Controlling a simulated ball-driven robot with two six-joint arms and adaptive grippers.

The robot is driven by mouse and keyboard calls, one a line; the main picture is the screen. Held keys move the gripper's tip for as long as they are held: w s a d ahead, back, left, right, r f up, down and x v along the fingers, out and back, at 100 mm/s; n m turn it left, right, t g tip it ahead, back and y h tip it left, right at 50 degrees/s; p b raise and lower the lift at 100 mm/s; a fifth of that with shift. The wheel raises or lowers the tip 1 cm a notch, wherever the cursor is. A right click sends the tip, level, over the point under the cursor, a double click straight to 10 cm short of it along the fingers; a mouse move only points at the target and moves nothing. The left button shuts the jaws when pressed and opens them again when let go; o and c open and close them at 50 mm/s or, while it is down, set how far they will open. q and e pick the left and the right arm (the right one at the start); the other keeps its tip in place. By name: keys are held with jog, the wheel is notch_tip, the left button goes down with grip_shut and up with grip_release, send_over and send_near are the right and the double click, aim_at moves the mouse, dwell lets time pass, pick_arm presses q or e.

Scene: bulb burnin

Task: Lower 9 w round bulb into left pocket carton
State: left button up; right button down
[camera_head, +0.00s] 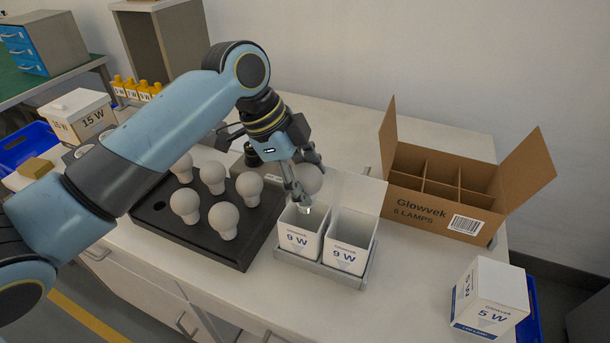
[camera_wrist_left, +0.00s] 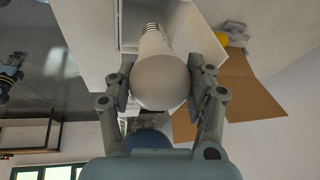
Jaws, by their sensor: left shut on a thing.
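My left gripper (camera_head: 302,190) is shut on a white round bulb (camera_head: 312,178), with the fingers on either side of it. The bulb also shows between the fingertips in the left wrist view (camera_wrist_left: 158,78), its screw base pointing away from the palm. In the head view the screw base points down at the open top of the left 9 W carton (camera_head: 297,242). I cannot tell whether its tip is above or just inside the rim. The right 9 W carton (camera_head: 347,256) stands open beside it, and both sit in a grey holder (camera_head: 320,271). My right gripper is not seen.
A black tray (camera_head: 225,257) with several white bulbs stands left of the cartons. An open divided Glowvek box (camera_head: 425,211) is behind right. A 5 W box (camera_head: 491,298) stands at the right front.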

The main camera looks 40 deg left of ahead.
pick_arm(q)
jog(key=shift+f+b, duration=0.55)
jog(key=shift+f, duration=0.6)
jog(key=shift+f+b, duration=0.6)
jog(key=shift+f, duration=0.65)
jog(key=o, duration=1.3)
jog(key=shift+a+r, duration=0.1)
jog(key=shift+r, duration=0.05)
jog(key=v, duration=1.1)
jog(key=shift+r, duration=0.35)
jog(key=shift+s, duration=0.1)
